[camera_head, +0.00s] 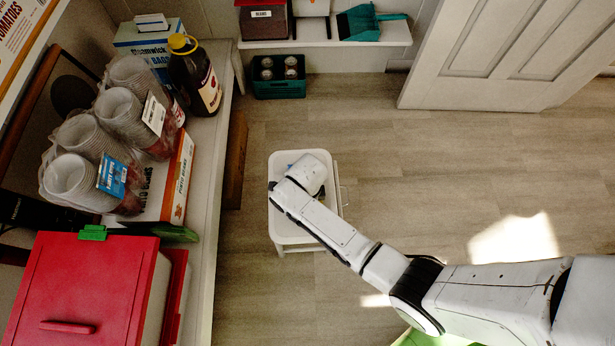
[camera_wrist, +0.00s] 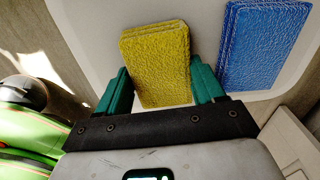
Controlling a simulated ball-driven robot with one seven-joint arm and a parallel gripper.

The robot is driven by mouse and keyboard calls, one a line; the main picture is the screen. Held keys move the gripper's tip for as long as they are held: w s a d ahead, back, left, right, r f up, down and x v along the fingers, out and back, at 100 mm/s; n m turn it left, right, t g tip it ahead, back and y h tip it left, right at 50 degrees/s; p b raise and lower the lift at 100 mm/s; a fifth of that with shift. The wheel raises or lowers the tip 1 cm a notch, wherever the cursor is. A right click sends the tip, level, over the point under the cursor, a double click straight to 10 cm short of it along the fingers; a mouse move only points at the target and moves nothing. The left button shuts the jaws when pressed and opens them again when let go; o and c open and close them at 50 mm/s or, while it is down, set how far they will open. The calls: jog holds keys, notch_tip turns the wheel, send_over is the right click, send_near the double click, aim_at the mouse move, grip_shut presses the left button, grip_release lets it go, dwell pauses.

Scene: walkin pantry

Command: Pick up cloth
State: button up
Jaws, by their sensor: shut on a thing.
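A yellow, rough-textured cloth, thick and sponge-like (camera_wrist: 156,50), is between the teal fingers of my gripper (camera_wrist: 160,70) in the wrist view. The fingers are shut on its two sides. A blue cloth of like texture (camera_wrist: 262,45) lies to the right, apart from the fingers. Both are over the white tray surface (camera_wrist: 210,25). In the head view the white tray (camera_head: 322,157) tops a small stand on the floor. My wrist covers most of it and hides the gripper and the yellow cloth. I cannot tell whether the yellow cloth still touches the tray.
A shelf at left holds stacked plastic cups (camera_head: 85,135), a dark bottle (camera_head: 196,75) and a red box (camera_head: 80,290). A low shelf at the back holds a teal dustpan (camera_head: 362,24); a green crate (camera_head: 280,86) stands below. A white door (camera_head: 500,50) stands back right. Floor right of the tray is clear.

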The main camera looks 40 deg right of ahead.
jog(key=shift+r, duration=0.4)
notch_tip(320, 180, up, 2)
jog(key=shift+r+p, duration=0.2)
jog(key=shift+p, duration=0.55)
jog(key=s+a+r+p, duration=0.2)
jog(key=s+r+p, duration=0.1)
jog(key=s, duration=0.3)
jog(key=s+a+r+p, duration=0.2)
jog(key=s+r+p, duration=0.1)
jog(key=s+r, duration=0.3)
jog(key=shift+s+a+r, duration=0.3)
jog(key=shift+s+a, duration=0.05)
jog(key=shift+s, duration=0.25)
